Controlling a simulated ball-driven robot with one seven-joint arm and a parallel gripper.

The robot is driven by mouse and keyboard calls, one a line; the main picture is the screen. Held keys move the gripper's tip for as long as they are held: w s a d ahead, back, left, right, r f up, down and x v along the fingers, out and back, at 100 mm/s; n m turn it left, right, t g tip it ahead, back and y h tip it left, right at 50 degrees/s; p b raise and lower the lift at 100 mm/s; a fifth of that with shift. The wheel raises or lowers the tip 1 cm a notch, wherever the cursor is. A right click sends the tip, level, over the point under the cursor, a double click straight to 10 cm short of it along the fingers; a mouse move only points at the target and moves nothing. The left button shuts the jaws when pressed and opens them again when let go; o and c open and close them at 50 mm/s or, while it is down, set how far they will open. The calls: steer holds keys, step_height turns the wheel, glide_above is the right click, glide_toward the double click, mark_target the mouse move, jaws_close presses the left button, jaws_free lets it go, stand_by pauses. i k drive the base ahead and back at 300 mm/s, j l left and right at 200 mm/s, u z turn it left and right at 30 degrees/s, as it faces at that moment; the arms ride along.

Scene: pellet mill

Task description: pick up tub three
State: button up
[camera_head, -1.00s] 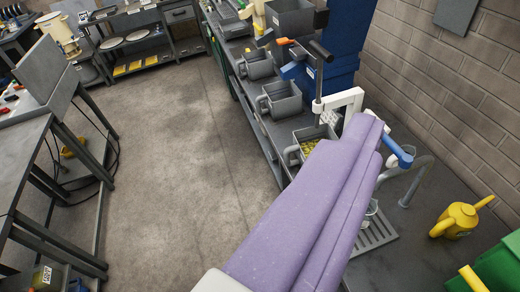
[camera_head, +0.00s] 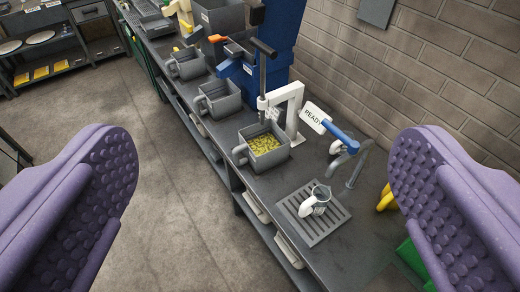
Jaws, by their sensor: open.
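Three grey tubs with handles stand in a row along the bench: a far one (camera_head: 187,64), a middle one (camera_head: 218,100) and a near one (camera_head: 264,158). The near tub holds yellow-green pellets, and its handle points left. I can read no number on any tub, so I cannot tell which is tub three. My gripper (camera_head: 263,155) is open and empty, its purple studded fingers spread wide at the left and right edges. The near tub shows between the fingers, farther off and untouched.
A white bracket (camera_head: 294,110) and a dark post (camera_head: 262,80) stand just behind the near tub. A READY sign (camera_head: 315,116), a blue-handled tap (camera_head: 338,137) and a small jug (camera_head: 316,200) on a drain grate (camera_head: 302,228) are to the right. The floor at left is clear.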

mark_target(265, 147)
steer(key=z, duration=3.05)
steer(key=u, duration=3.05)
steer(key=i+j+z, duration=1.1)
steer(key=j, duration=0.45)
steer(key=i, duration=0.05)
